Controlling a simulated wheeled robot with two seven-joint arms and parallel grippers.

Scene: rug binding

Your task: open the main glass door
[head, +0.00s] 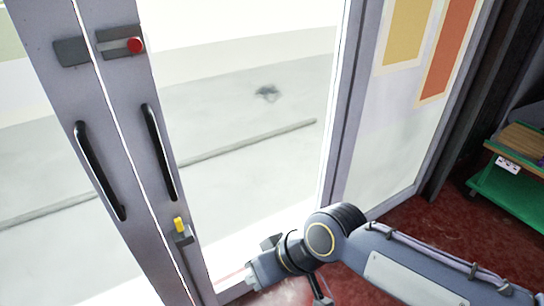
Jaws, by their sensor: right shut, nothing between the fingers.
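The main glass door has two leaves with grey frames that meet at a thin bright line. The right leaf (130,85) has a black vertical handle (158,152), a red knob (135,45) on a dark plate higher up, and a yellow latch (179,224) low on its frame. The left leaf (60,85) has a matching black handle (99,171). My right gripper (252,277) is shut and empty, low in front of the right leaf's glass. It is right of the yellow latch and apart from both handles. My left gripper is out of view.
A fixed glass panel with yellow and orange posters (407,30) stands right of the door. A green shelf unit (508,190) stands at the far right. Red carpet (450,225) covers the floor. Bright pale ground shows through the glass.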

